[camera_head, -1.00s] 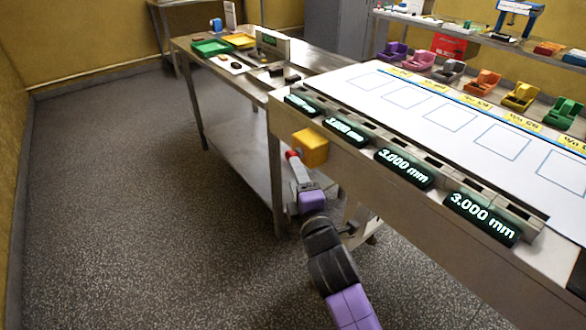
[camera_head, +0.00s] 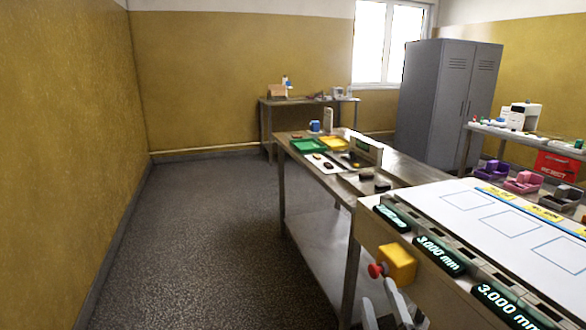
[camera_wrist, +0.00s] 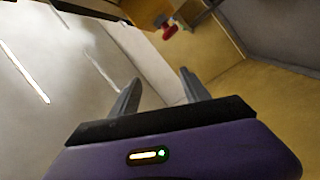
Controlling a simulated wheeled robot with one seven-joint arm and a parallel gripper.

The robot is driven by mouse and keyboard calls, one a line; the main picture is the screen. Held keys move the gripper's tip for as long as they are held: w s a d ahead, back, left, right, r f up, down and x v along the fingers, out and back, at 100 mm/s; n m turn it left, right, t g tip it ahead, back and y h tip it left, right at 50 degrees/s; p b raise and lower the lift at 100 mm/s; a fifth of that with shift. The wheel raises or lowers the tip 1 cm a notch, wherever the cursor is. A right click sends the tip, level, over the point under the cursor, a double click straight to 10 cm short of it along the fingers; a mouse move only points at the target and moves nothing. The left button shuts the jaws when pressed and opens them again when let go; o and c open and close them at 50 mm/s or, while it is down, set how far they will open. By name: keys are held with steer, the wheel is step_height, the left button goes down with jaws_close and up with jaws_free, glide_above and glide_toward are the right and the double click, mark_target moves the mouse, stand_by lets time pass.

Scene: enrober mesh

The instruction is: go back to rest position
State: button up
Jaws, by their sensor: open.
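My gripper (camera_head: 384,306) shows at the bottom edge of the head view, just below the yellow box (camera_head: 399,262) with the red button (camera_head: 376,270). Only its grey fingers show there; the rest of my arm is out of the picture. In the wrist view my gripper (camera_wrist: 161,88) has its two fingers spread wide, with nothing between them. The red button (camera_wrist: 169,32) shows beyond the fingers at the top, apart from them.
The long bench with the white sheet (camera_head: 470,206) and several 3.000 mm displays stands at the right. A steel table (camera_head: 405,172) with green (camera_head: 308,146) and yellow trays stands behind it. The floor (camera_head: 200,230) at the left is clear, up to the yellow wall.

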steer(key=s+d+f+m+g+p, duration=0.1)
steer(key=s+m, duration=0.5)
steer(key=s, duration=1.5)
steer(key=s+d+f+m+g+p, duration=0.1)
steer(key=s+m+g+p, duration=0.2)
steer(key=s, duration=1.8)
steer(key=m+g, duration=0.1)
steer(key=m, duration=0.1)
steer(key=shift+s+d+f+m+p, duration=0.15)
steer(key=shift+d+f+m+p, duration=0.2)
steer(key=shift+d+m+p, duration=0.05)
